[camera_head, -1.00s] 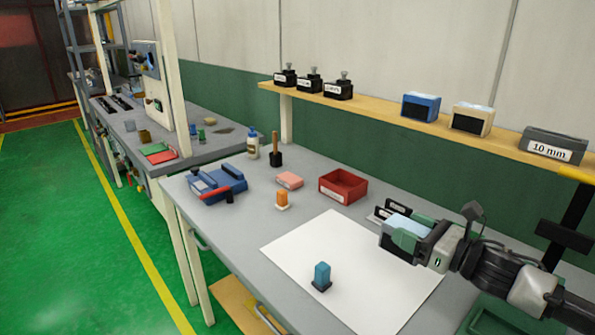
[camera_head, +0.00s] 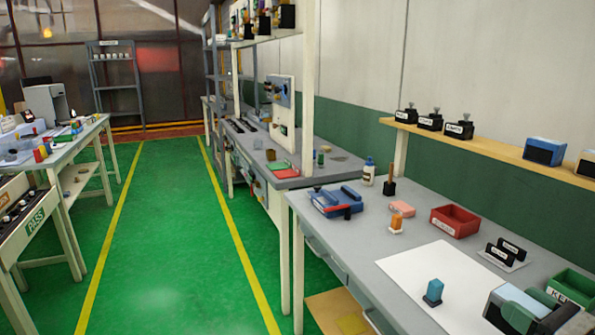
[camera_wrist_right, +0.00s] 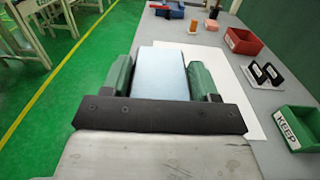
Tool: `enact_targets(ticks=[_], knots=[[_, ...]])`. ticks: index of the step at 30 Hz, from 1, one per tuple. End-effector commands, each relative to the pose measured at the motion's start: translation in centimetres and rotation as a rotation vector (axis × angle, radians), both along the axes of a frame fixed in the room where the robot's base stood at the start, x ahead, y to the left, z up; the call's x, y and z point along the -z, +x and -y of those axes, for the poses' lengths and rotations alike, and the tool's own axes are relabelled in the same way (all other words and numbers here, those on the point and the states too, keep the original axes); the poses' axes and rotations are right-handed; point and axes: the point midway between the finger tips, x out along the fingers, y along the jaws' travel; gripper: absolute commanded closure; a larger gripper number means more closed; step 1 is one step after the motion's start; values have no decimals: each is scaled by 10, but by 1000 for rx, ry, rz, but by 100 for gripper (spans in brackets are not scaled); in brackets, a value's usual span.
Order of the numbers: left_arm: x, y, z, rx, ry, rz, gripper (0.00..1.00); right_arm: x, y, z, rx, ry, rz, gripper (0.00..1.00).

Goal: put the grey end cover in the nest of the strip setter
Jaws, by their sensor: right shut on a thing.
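My right gripper (camera_head: 531,308) is at the lower right of the head view. It is shut on a pale blue-grey block (camera_wrist_right: 161,72), which lies between its green fingers in the wrist view. The block's top (camera_head: 520,298) also shows in the head view, held in the air near the bench's front side. I cannot tell for sure whether it is the grey end cover. A blue fixture with a red lever (camera_head: 334,201) stands at the bench's far left end; I cannot tell whether it is the strip setter. No nest can be made out. My left gripper is out of view.
A red bin (camera_head: 455,221), black stamps (camera_head: 505,252) and a green KEEP bin (camera_head: 573,285) stand along the back. A green aisle (camera_head: 170,240) is clear at left.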

Motion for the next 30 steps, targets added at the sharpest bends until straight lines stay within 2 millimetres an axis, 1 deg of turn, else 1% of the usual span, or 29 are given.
enact_targets(ticks=[7, 11, 14, 17, 20, 22, 24, 27, 30], knots=[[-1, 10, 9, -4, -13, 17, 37, 10, 5, -7, 60, 4, 5, 67], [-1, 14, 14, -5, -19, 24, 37, 18, 9, -15, 105, 8, 5, 67], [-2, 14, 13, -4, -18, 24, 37, 24, 13, -25, 146, 9, 7, 67], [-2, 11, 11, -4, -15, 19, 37, 29, 20, -41, 195, 10, 9, 67], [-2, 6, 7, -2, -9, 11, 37, 29, 28, -66, 249, 10, 11, 67], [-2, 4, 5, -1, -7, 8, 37, 25, 34, -91, 286, 11, 14, 67], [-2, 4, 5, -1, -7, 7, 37, 16, 38, -116, 319, 8, 17, 67], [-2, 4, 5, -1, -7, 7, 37, 3, 40, -146, 355, 8, 16, 67], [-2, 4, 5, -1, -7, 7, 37, -11, 40, -171, 379, 7, 14, 67]])
